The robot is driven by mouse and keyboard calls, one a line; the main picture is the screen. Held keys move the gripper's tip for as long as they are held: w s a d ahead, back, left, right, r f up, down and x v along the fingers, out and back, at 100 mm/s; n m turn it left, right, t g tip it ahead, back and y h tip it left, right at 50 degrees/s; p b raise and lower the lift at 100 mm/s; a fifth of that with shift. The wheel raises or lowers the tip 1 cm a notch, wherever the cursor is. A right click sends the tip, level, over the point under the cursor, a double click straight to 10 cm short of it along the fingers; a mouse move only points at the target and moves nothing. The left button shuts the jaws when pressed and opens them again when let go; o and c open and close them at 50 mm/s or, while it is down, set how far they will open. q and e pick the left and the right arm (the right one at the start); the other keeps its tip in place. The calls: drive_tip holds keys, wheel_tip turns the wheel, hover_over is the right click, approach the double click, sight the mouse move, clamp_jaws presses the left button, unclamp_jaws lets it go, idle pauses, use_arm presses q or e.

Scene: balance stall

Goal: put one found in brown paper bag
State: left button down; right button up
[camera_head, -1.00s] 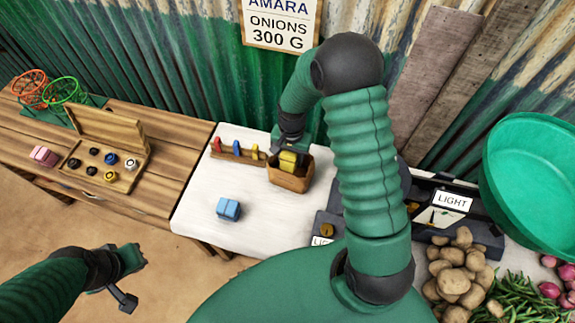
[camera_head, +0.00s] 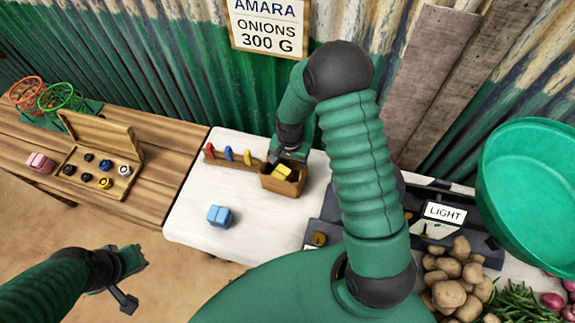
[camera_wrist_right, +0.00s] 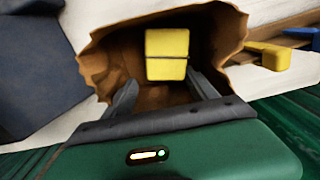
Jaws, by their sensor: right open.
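The brown paper bag (camera_head: 283,187) stands open on the white table, near its back edge. A yellow block (camera_head: 283,173) lies tilted inside the bag's mouth. In the right wrist view the yellow block (camera_wrist_right: 167,52) sits within the torn rim of the bag (camera_wrist_right: 97,66), beyond my fingertips. My right gripper (camera_head: 284,158) is at the back of the bag's mouth. Its two fingers (camera_wrist_right: 165,88) are apart, with nothing clasped between them. My left gripper (camera_head: 137,280) is open and empty at the lower left, over the floor. A blue block (camera_head: 219,216) lies on the white table.
A wooden rack (camera_head: 215,157) with red, blue and yellow pieces stands left of the bag. A pink block (camera_head: 39,162) and an open wooden box (camera_head: 100,188) of weights are further left. The scale with a LIGHT sign (camera_head: 445,212), potatoes (camera_head: 457,272) and a green basin (camera_head: 530,180) are right.

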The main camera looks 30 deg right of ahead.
sight(283, 168)
drive_tip(key=shift+a+r, duration=0.15)
drive_tip(key=shift+a, duration=0.15)
drive_tip(key=a+r, duration=0.1)
drive_tip(key=r, duration=0.1)
drive_tip(key=shift+w+a+r, duration=0.1)
drive_tip(key=shift+a+r, duration=0.2)
drive_tip(key=shift+a, duration=0.1)
drive_tip(key=r, duration=0.4)
drive_tip(key=shift+a+r, duration=0.25)
drive_tip(key=shift+a, duration=0.1)
wheel_tip(283, 168, up, 5)
drive_tip(key=d, duration=0.2)
use_arm(q)
drive_tip(key=shift+a+r+p, duration=0.2)
drive_tip(key=shift+a+p, duration=0.15)
drive_tip(key=shift+a, duration=0.45)
use_arm(e)
drive_tip(key=s+a+r+n+t, duration=0.2)
drive_tip(key=s+a+r+n, duration=0.1)
drive_tip(key=s+a+n, duration=0.5)
drive_tip(key=shift+s+a+r+n+t, duration=0.3)
drive_tip(key=shift+s+a+r+n, duration=0.05)
drive_tip(key=shift+s+n, duration=0.8)
